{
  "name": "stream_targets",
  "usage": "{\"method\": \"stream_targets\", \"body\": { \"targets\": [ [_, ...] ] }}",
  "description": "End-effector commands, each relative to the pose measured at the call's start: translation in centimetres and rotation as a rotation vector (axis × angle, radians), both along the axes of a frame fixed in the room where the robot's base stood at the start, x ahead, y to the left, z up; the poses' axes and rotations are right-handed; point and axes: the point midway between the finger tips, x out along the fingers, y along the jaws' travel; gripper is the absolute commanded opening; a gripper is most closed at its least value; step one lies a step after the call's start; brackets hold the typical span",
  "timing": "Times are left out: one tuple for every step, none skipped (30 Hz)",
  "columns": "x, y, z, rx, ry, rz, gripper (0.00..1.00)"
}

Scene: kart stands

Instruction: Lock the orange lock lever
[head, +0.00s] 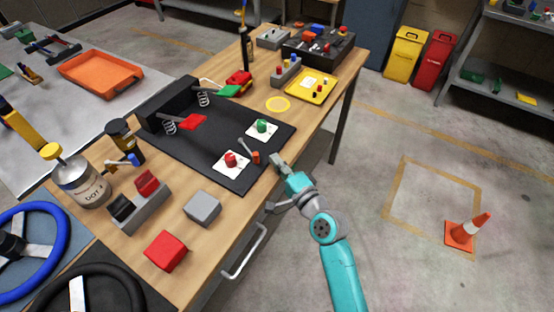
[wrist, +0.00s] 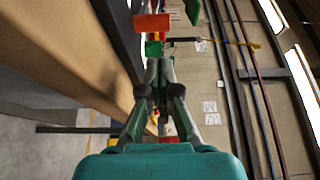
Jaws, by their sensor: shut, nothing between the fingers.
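The orange lock lever (head: 255,158) is at the right front edge of a black board on the workbench, beside a short grey rod. In the wrist view an orange block (wrist: 152,22), apparently the lever's grip, shows above the fingertips. My gripper (head: 278,164) is shut and empty, just right of the lever near the bench edge, with a small gap to it. In the wrist view my gripper's fingers (wrist: 160,66) come together below the orange block. The lever's pivot is hard to make out.
On the black board (head: 175,110) are a red button (head: 230,159) and a green button (head: 262,125) on white plates. A grey block (head: 202,208) and a red block (head: 165,250) stand nearer on the bench. A drawer handle (head: 245,252) juts from the bench front.

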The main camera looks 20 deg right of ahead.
Motion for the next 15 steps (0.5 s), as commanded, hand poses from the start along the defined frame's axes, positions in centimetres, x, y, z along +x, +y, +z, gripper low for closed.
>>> {"method": "stream_targets", "body": {
  "targets": [
    [-0.7, 0.2, 0.0, 0.000, 0.000, 0.000, 0.00],
    [-1.2, 0.4, 0.0, 0.000, -0.001, 0.000, 0.00],
    [-1.7, 0.6, -0.1, -0.001, 0.001, 0.000, 0.00],
    [-2.2, 0.7, 0.0, -0.002, -0.001, 0.000, 0.00],
    [-2.7, 0.9, 0.0, -0.002, 0.000, 0.000, 0.00],
    [-3.3, 1.1, -0.1, -0.001, 0.001, 0.000, 0.00],
    [-3.8, 1.2, 0.0, -0.001, 0.000, -0.001, 0.00],
    [-4.2, 1.4, 0.0, -0.001, 0.000, -0.001, 0.00],
    [-4.8, 1.6, 0.0, -0.002, -0.001, -0.002, 0.00],
    [-5.3, 1.7, 0.0, -0.002, -0.001, -0.001, 0.00],
    [-5.7, 1.8, 0.0, -0.002, -0.001, -0.001, 0.00],
    [-6.2, 2.0, 0.0, -0.001, 0.000, -0.001, 0.00],
    [-6.5, 2.1, 0.0, -0.001, 0.000, -0.002, 0.00],
    [-6.8, 2.2, 0.0, -0.002, -0.001, -0.003, 0.00],
    [-7.1, 2.3, 0.0, -0.002, -0.002, -0.003, 0.00]
  ]
}}
